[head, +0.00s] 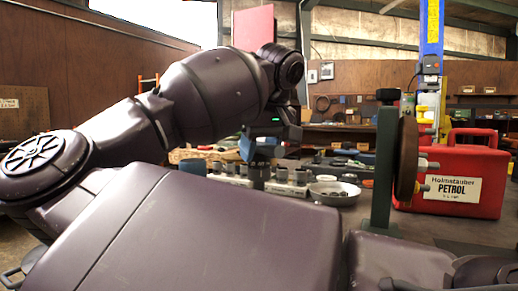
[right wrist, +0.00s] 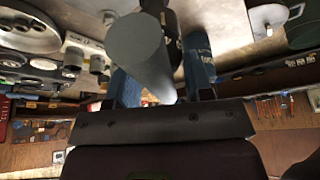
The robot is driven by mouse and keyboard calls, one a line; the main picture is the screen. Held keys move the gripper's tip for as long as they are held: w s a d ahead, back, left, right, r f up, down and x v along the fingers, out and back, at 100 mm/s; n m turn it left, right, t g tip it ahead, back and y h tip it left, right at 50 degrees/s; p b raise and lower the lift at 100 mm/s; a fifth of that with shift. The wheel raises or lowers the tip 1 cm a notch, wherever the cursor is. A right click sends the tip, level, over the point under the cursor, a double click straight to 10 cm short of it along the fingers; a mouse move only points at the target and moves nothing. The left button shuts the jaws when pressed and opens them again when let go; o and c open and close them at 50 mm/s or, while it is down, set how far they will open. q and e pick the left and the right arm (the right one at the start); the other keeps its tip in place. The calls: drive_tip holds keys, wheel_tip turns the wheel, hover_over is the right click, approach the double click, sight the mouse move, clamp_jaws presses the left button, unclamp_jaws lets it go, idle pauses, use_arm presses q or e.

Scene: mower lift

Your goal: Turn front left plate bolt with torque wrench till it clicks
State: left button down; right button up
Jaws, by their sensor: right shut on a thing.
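My right gripper (head: 262,150) has blue fingers and is partly hidden behind my arm in the head view. In the right wrist view, the right gripper (right wrist: 155,88) is shut on a thick grey cylindrical thing, which I take to be the torque wrench (right wrist: 140,50). It points toward the camera, so its far end and head cannot be made out. My left gripper is not in view.
A row of grey sockets (head: 232,172) and a round metal bowl (head: 334,193) stand on the bench behind my arm. A green post (head: 385,165) with a brown disc (head: 405,158) rises to the right. Beyond it is a red petrol can (head: 470,170).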

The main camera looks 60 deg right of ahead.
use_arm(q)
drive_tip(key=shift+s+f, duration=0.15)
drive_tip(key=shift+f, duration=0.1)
use_arm(e)
drive_tip(key=shift+f, duration=0.55)
idle(0.4)
use_arm(q)
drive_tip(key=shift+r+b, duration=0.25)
drive_tip(key=shift+b, duration=0.05)
idle(0.3)
